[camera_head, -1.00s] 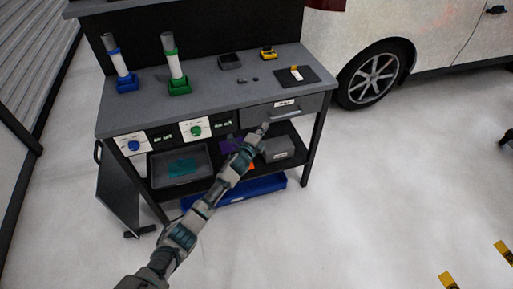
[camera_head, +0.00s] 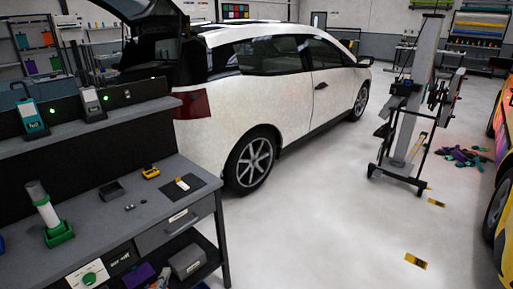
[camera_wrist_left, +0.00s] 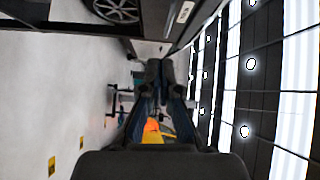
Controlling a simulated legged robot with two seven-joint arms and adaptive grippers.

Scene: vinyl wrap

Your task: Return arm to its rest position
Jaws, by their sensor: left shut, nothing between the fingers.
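The wrist view is turned sideways. Most of my left arm is out of the head view. My right gripper is in neither view.
The bench holds a white roll in a green holder (camera_head: 59,236), a dark tray (camera_head: 112,191), a yellow tool (camera_head: 150,172) and a dark mat (camera_head: 190,187). A grey box (camera_head: 187,260) sits below. A white car (camera_head: 275,85) stands behind.

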